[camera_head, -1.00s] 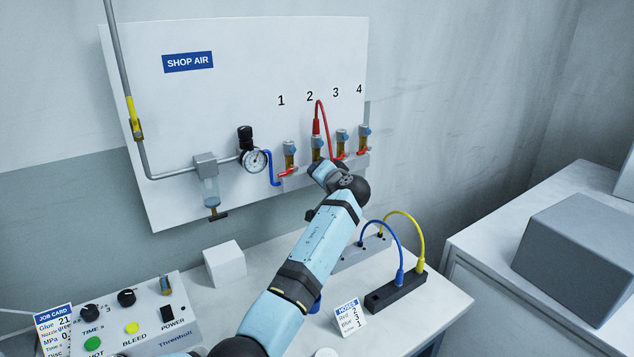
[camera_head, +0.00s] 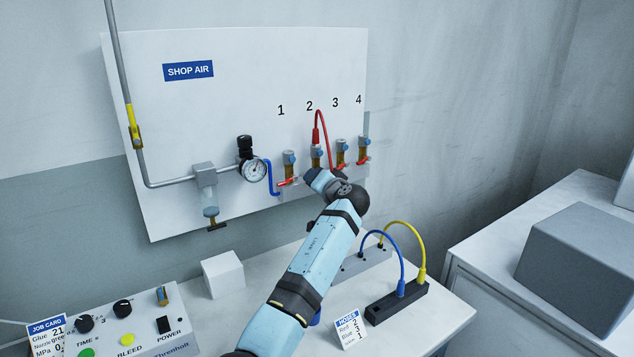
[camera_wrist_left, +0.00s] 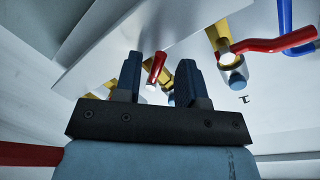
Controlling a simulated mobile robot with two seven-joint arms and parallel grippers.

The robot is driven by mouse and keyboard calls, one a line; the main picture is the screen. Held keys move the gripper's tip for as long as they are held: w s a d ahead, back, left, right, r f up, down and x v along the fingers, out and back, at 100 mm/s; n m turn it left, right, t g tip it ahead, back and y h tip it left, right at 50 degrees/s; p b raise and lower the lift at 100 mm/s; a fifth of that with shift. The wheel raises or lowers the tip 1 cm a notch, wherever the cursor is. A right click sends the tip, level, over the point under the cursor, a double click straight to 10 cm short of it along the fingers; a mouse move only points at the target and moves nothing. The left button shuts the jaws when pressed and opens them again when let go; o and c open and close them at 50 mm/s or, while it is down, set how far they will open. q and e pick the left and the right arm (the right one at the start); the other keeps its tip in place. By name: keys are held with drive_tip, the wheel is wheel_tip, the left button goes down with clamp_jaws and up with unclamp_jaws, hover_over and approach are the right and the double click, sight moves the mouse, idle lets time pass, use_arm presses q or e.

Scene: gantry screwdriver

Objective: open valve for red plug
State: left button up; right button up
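The red plug (camera_head: 316,136) sits upright on the outlet under number 2 on the wall panel, with its red hose looping over and down to the right. The outlet 2 valve (camera_head: 316,153) shows its upper part; its lower part is hidden behind my left gripper (camera_head: 312,176). In the left wrist view, my left gripper (camera_wrist_left: 158,82) is open, its two dark fingers apart. A red valve handle (camera_wrist_left: 156,66) shows between and beyond the fingertips; I cannot tell whether they touch it. My right gripper is not in view.
The neighbouring valve 1 (camera_head: 289,163) has a red handle, also close by in the left wrist view (camera_wrist_left: 275,44). Valves 3 (camera_head: 341,152) and 4 (camera_head: 364,147) stand to the right. A pressure gauge (camera_head: 254,169) and blue hose lie left. A white block (camera_head: 223,273) stands below.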

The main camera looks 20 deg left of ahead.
use_arm(q)
drive_tip(key=p+v, duration=0.1)
drive_tip(key=v, duration=1.2)
drive_tip(key=shift+s+d, duration=0.3)
